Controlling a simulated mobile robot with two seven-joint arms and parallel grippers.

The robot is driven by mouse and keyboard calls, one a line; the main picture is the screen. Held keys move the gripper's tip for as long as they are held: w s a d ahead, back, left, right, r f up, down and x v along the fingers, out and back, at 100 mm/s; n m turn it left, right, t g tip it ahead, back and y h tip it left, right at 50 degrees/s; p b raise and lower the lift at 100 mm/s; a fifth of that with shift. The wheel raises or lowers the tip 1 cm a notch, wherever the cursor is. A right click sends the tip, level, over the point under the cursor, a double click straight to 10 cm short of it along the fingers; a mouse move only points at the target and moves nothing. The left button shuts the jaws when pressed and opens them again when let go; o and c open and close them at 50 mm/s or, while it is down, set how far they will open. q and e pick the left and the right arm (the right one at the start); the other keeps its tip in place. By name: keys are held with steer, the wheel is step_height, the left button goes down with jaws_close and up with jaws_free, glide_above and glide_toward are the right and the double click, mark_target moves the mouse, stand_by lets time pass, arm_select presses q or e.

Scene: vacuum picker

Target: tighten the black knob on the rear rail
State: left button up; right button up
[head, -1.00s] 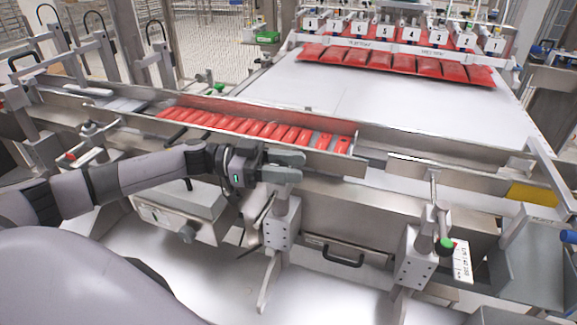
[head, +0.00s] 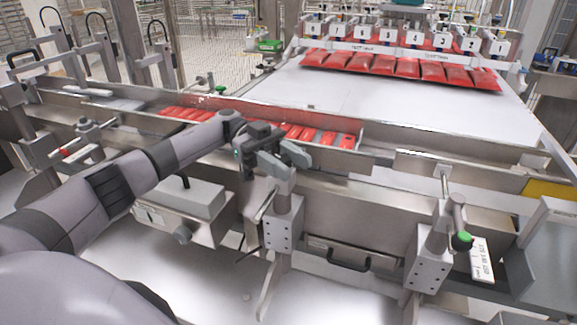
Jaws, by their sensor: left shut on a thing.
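My left gripper (head: 284,163) is at the middle of the view, shut at the top of a metal clamp post (head: 284,222) on the near side of the conveyor. Its grey fingers cover whatever is between them, so the black knob is hidden there and I cannot see it plainly. The near side rail (head: 335,160) of the channel runs just behind the fingers. The rear rail (head: 390,133) runs along the channel's far side. My right gripper is not in view.
Red packs (head: 320,137) lie in the channel behind my left arm. A second clamp post with a green knob (head: 463,240) stands at the right. A grey box (head: 180,205) is below my forearm. The white belt (head: 400,105) beyond is mostly clear.

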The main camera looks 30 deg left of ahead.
mark_target(288, 162)
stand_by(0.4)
arm_select(q)
steer(key=o, duration=1)
steer(key=shift+c, duration=0.2)
step_height(288, 162, up, 20)
